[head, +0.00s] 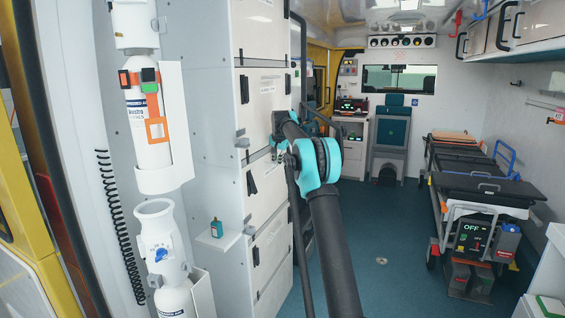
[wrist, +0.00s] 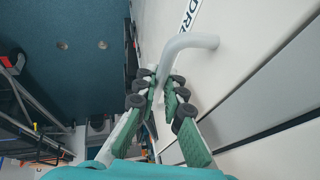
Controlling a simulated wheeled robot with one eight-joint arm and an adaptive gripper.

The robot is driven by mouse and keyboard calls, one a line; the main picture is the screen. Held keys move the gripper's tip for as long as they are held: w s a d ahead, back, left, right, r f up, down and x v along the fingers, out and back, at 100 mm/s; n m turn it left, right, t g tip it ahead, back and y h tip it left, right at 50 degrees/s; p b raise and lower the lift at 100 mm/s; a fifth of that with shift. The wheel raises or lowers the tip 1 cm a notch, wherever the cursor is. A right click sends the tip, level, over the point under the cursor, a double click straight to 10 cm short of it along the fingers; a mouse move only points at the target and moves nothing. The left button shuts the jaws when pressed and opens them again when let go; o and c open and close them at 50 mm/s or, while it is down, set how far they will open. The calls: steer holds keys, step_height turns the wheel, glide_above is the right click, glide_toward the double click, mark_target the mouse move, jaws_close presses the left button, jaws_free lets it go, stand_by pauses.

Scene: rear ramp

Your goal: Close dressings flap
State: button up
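The white dressings flap (wrist: 245,35) fills the upper right of the wrist view, with part of a label reading "DR". A pale bent handle (wrist: 198,41) stands out from it. My gripper (wrist: 164,88) has its green-padded fingers on either side of this handle, and the handle fills the narrow gap between them. In the head view my gripper (head: 279,138) is at the front of the white cabinet bank (head: 258,185), partly hidden by my arm. I cannot tell how far the flap stands open.
A wheeled stretcher (head: 480,180) stands along the right wall. Gas cylinders (head: 150,130) hang at the near left, beside a small shelf with a bottle (head: 216,228). A seat (head: 390,135) is at the far end. The blue floor (head: 395,265) between is clear.

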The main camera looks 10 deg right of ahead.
steer(key=shift+o, duration=1)
steer(key=shift+w+a, duration=0.15)
steer(key=shift+w, duration=0.1)
steer(key=v, duration=1.2)
steer(key=shift+s, duration=0.1)
steer(key=s+f+n, duration=0.2)
steer(key=s+f, duration=0.8)
steer(key=s, duration=1)
steer(key=s+a+f+n+g, duration=0.1)
steer(key=s+f+n, duration=0.2)
steer(key=s+f, duration=0.8)
steer(key=s+a+f+n, duration=0.1)
steer(key=s+f, duration=1)
steer(key=s, duration=1.9)
steer(key=shift+f+n, duration=0.2)
steer(key=shift+n, duration=0.5)
steer(key=shift+s, duration=0.15)
